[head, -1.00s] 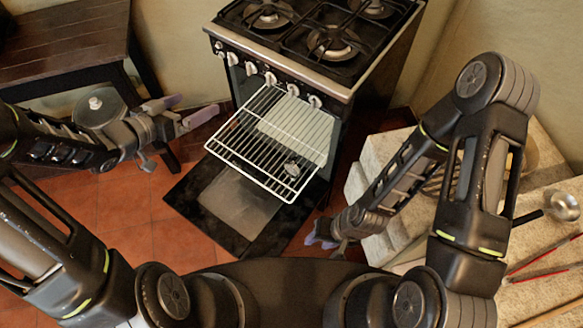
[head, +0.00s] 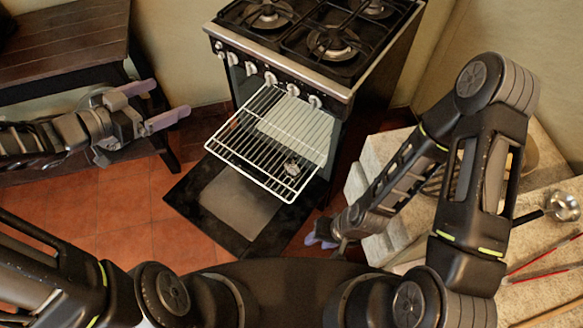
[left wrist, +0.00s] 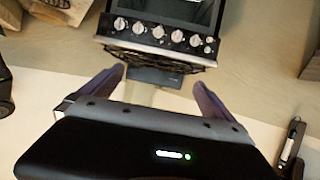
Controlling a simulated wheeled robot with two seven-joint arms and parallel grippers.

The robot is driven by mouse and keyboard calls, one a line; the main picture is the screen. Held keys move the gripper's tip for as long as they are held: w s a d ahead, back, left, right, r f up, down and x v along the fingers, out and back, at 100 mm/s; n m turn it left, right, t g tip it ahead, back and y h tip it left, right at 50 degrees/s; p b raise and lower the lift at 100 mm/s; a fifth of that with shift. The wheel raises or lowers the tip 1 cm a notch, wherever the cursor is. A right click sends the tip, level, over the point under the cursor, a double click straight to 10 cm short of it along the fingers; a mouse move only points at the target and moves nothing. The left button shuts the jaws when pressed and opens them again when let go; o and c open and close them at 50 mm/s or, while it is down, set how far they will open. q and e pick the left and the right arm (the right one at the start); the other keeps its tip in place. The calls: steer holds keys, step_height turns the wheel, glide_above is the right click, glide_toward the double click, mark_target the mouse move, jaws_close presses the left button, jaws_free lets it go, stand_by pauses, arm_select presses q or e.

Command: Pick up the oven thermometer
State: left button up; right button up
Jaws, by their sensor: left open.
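A small metallic object (head: 291,168), which looks like the oven thermometer, sits on the near right part of the pulled-out wire rack (head: 235,150) in the head view. It is too small to read. I cannot make it out in the left wrist view. My left gripper (head: 171,97) is open and empty, to the left of the rack and apart from it. Its two fingers also show in the left wrist view (left wrist: 160,78), with the stove beyond. My right gripper (head: 320,241) hangs low, below and right of the rack; its jaw opening is unclear.
The stove (head: 345,85) has its oven door (head: 238,205) folded down below the rack. A dark wooden table (head: 60,45) stands at the back left. A stone ledge (head: 545,150) at the right holds a ladle (head: 562,206) and other utensils. Tiled floor is free at the left.

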arm_select(q)
steer(key=shift+w+d+f, duration=0.2)
steer(key=shift+d+f, duration=0.05)
steer(key=c, duration=0.3)
steer(key=w+d+f+n, duration=0.1)
steer(key=f, duration=0.1)
steer(key=w+d+f+n, duration=0.1)
steer(key=f, duration=0.1)
steer(key=w+d+f+n+y, duration=0.1)
steer(key=f, duration=0.1)
steer(key=shift+d+f, duration=0.1)
steer(key=shift+d, duration=0.3)
steer(key=shift+c, duration=1)
steer(key=s+d+f+n+g+y, duration=0.15)
steer(key=d+f, duration=0.25)
steer(key=f, duration=0.4)
steer(key=s+d+f+n+g+y, duration=0.1)
steer(key=s+d+f+n, duration=0.25)
steer(key=f, duration=0.45)
steer(key=s+d+f+n+g, duration=0.1)
steer(key=s+d+f+g, duration=0.2)
steer(key=s, duration=0.6)
steer(key=s+d+f+g+y, duration=0.1)
steer(key=s+d+f+g, duration=0.3)
steer(key=s+f, duration=0.4)
steer(key=shift+s+d+f+n, duration=0.15)
steer(key=shift+s+d+n, duration=0.25)
steer(key=shift+s+d, duration=0.55)
